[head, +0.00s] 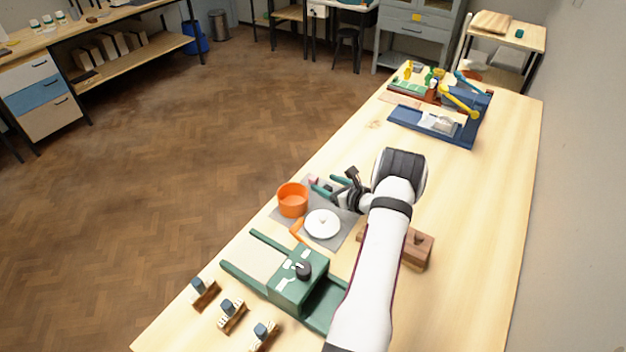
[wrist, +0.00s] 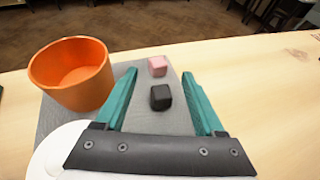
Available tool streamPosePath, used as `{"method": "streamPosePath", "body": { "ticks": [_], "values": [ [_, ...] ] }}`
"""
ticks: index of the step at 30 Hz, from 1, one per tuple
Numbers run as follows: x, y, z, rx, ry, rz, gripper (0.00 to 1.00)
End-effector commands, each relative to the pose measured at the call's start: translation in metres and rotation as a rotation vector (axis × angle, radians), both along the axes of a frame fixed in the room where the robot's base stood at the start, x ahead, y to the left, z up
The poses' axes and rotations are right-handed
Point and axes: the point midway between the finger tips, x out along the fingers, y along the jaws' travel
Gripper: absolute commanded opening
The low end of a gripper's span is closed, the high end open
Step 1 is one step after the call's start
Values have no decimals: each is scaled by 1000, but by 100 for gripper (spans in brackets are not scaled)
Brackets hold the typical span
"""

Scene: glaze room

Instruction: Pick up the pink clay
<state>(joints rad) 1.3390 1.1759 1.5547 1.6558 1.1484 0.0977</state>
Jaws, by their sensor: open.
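The pink clay (wrist: 158,66) is a small pink block on the grey mat (wrist: 172,115). In the wrist view it lies past the fingertips, near the middle of the gap. It also shows in the head view (head: 313,180), small, just right of the orange pot. My gripper (wrist: 158,75) is open, with teal fingers either side of a black block (wrist: 161,97). The black block lies on the mat between the fingers, nearer to my palm than the pink clay. In the head view my gripper (head: 325,186) is low over the mat.
An orange pot (wrist: 72,75) stands close left of my fingers. A white plate (head: 322,223) lies on the mat. A green device (head: 298,280) stands nearer on the table, and a wooden block (head: 418,248) is partly behind my arm. Bare table lies right of the mat.

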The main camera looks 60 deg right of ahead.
Motion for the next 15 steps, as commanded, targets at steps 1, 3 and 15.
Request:
{"method": "streamPosePath", "body": {
  "ticks": [1, 3, 15],
  "values": [
    [9, -1, -3, -1, 0, 4, 71],
    [23, -4, -8, 0, 0, 4, 71],
    [46, -13, -18, 0, 0, 2, 69]
  ]
}}
